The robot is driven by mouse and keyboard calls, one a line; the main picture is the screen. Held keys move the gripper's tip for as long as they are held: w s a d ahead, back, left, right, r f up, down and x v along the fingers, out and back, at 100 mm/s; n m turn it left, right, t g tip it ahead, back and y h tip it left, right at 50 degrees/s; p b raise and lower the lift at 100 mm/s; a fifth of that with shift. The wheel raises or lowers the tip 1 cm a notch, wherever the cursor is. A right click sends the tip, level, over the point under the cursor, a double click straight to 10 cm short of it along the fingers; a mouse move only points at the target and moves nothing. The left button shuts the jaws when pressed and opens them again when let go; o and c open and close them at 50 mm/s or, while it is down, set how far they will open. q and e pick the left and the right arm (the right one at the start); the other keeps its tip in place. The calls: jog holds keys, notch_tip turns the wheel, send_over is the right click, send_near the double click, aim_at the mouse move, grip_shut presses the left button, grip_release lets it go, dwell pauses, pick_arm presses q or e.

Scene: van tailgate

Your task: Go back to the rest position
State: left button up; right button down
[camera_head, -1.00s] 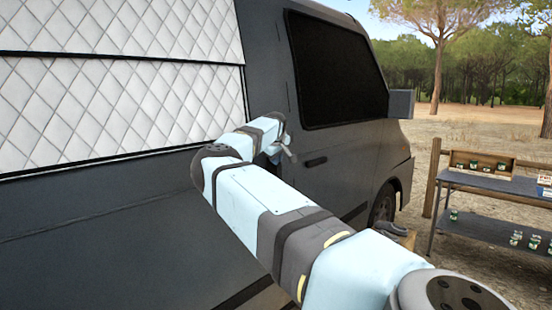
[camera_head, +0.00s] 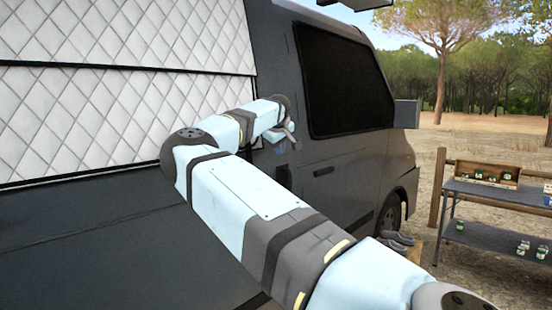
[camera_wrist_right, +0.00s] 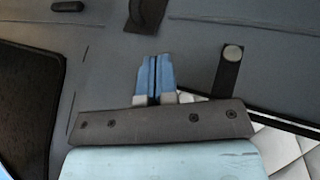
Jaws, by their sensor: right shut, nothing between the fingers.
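My right arm reaches across the head view in front of the van (camera_head: 330,210). My right gripper (camera_head: 294,141) is at its far end, small and partly hidden by the wrist, in front of the van's dark side. In the right wrist view its two blue fingers (camera_wrist_right: 155,78) lie side by side with only a thin dark line between them. They are shut and hold nothing. The dark grey van body lies behind them in that view. My left gripper is not in view.
White quilted panels (camera_head: 120,110) cover the van's side at the left. A table (camera_head: 495,236) with several small jars and a wooden box (camera_head: 487,174) stands at the right, beside a wooden post (camera_head: 437,200). Dry open ground lies beyond.

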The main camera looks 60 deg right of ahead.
jog(key=shift+s+a+r, duration=0.1)
jog(key=shift+s+r, duration=0.05)
jog(key=shift+r, duration=0.05)
